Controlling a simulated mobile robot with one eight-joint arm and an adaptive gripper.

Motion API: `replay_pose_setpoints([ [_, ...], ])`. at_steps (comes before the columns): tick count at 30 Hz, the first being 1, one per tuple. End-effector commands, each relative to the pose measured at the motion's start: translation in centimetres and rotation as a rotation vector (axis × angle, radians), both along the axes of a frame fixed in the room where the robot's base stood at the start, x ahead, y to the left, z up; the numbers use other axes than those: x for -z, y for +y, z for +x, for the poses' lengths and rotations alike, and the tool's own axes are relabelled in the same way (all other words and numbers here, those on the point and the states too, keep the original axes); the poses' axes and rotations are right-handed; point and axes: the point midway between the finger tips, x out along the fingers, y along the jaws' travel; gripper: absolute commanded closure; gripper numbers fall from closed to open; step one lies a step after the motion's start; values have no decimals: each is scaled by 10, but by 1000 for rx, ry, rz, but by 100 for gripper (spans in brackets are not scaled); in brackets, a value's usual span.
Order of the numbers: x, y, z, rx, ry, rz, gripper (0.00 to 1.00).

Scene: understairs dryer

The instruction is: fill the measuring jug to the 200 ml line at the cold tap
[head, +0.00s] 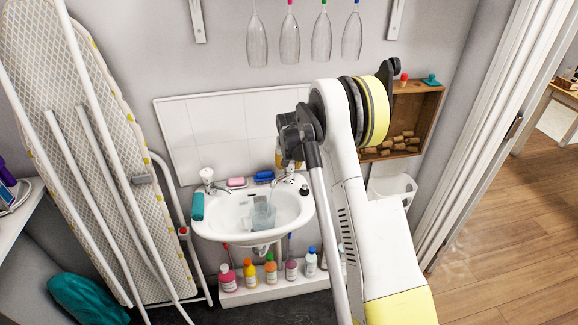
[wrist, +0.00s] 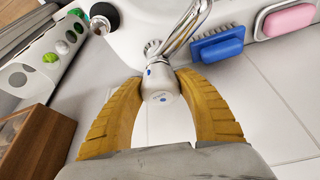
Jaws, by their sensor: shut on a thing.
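The white basin (head: 210,229) hangs on the wall. A clear, bluish measuring jug (head: 263,216) stands in it, below the right-hand tap (head: 284,182). The jug's lines and any water level are too small to read. In the wrist view my gripper (wrist: 158,78) has its two yellow fingers closed around the tap's pale round knob (wrist: 160,92), which bears a blue dot. The chrome spout (wrist: 186,30) runs away from the knob. In the head view my arm hides most of the gripper. I cannot tell whether water is running.
A second tap (head: 207,180), pink soap (head: 236,182) and a blue brush (head: 264,176) are along the basin's back. Several bottles (head: 250,274) stand on a low shelf below. An ironing board (head: 80,130) leans at left; a wooden box (head: 420,112) of corks is at right.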

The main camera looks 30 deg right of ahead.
Motion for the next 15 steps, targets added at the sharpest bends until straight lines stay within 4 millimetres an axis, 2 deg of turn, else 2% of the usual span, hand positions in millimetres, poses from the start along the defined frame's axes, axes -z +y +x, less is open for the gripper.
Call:
replay_pose_setpoints([
  [8,-1,0,0,-11,-1,-1,91],
  [9,-1,0,0,-11,-1,-1,55],
  [11,-1,0,0,-11,-1,-1,37],
  [15,-1,0,0,-11,-1,-1,34],
])
